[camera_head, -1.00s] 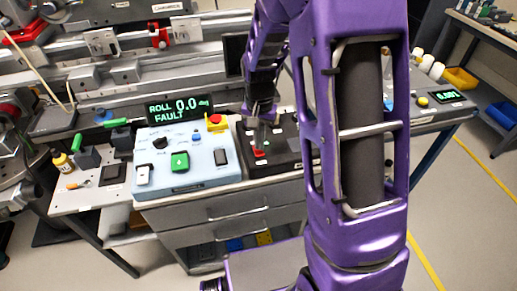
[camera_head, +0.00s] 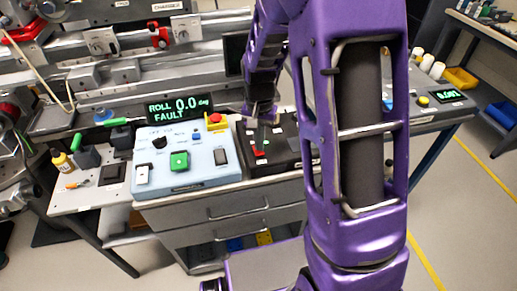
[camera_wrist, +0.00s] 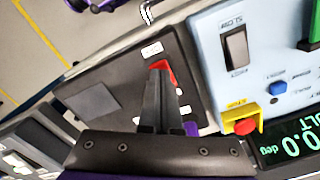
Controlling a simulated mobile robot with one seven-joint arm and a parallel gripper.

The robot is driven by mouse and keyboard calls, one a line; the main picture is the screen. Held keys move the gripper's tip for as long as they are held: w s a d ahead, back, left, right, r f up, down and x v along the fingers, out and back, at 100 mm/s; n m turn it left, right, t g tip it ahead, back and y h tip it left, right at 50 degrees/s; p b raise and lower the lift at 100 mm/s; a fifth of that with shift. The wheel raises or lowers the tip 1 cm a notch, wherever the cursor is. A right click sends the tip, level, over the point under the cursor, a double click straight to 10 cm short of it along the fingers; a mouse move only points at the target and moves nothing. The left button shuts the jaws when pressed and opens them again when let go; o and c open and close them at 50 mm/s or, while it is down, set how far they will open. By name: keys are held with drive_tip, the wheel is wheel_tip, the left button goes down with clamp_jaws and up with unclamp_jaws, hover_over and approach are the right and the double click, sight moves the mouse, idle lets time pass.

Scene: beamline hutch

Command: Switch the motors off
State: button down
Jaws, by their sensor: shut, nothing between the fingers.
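A black control box (camera_head: 284,158) stands right of the light-blue console, with a red switch (camera_head: 259,153) on its top. In the wrist view the red switch (camera_wrist: 164,67) lies at the tips of my fingers, partly hidden behind them, on the black box (camera_wrist: 118,72). White labels sit near it, too small to read. My gripper (camera_head: 264,142) is shut and empty, pointing down over the box. Its dark fingers also show in the wrist view (camera_wrist: 159,78). I cannot tell whether the fingertips touch the switch.
Drawers (camera_head: 235,207) lie below.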

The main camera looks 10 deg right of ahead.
drive_tip(key=shift+f+b, duration=0.5)
drive_tip(key=shift+f, duration=0.3)
drive_tip(key=shift+r, duration=0.1)
drive_tip(key=shift+r+p, duration=2.7)
drive_tip(key=shift+r, duration=0.75)
